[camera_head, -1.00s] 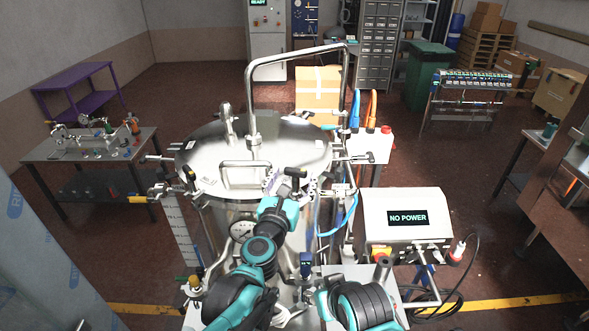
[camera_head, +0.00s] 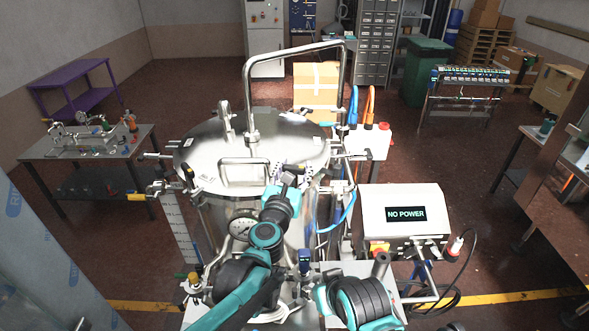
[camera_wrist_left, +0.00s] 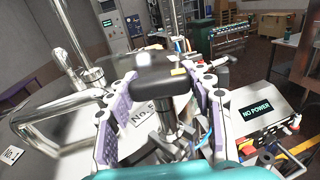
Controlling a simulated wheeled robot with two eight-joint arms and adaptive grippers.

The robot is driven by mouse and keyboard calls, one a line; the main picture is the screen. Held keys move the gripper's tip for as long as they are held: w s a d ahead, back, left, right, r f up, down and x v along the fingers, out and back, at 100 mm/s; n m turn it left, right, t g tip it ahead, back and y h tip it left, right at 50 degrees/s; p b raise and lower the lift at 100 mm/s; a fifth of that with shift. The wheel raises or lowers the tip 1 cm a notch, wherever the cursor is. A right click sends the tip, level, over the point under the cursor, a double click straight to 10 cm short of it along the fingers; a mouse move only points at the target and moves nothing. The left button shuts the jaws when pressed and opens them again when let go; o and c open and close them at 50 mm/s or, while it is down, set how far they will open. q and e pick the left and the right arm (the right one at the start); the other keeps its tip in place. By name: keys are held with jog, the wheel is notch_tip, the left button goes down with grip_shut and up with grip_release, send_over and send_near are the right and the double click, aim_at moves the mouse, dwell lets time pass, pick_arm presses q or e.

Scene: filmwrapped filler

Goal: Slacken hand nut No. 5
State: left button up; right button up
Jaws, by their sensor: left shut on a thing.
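Hand nut No. 5 has a black bar-shaped handle (camera_wrist_left: 165,78) on a metal stem at the rim of the steel vessel lid (camera_head: 205,155). A "No. 5" label (camera_wrist_left: 143,114) lies on the lid beside it. My left gripper (camera_head: 292,172) is at the lid's front right edge. In the head view the gripper largely hides the nut. My right gripper is out of view; only part of that arm shows at the bottom.
A tall steel handle (camera_head: 250,90) rises from the lid, with a lower handle (camera_head: 243,162) in front. A control box (camera_head: 402,212) reading "NO POWER" stands to the right. A "No. 1" label (camera_wrist_left: 11,155) is on the lid. Blue hoses run close to the right.

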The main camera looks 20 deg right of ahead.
pick_arm(q)
jog(key=n+t+y+b, duration=0.1)
jog(key=y, duration=0.1)
jog(key=n+y+b, duration=0.1)
jog(key=n+y, duration=0.1)
jog(key=shift+f+t+y, duration=0.1)
jog(key=shift+t+y, duration=0.2)
jog(key=shift+t, duration=0.1)
jog(key=shift+a+n+t+y+b, duration=0.1)
jog(key=shift+n+t+y+b, duration=0.3)
jog(key=shift+n+y, duration=0.8)
jog(key=o, duration=1.2)
notch_tip(320, 180, up, 10)
jog(key=shift+r, duration=0.15)
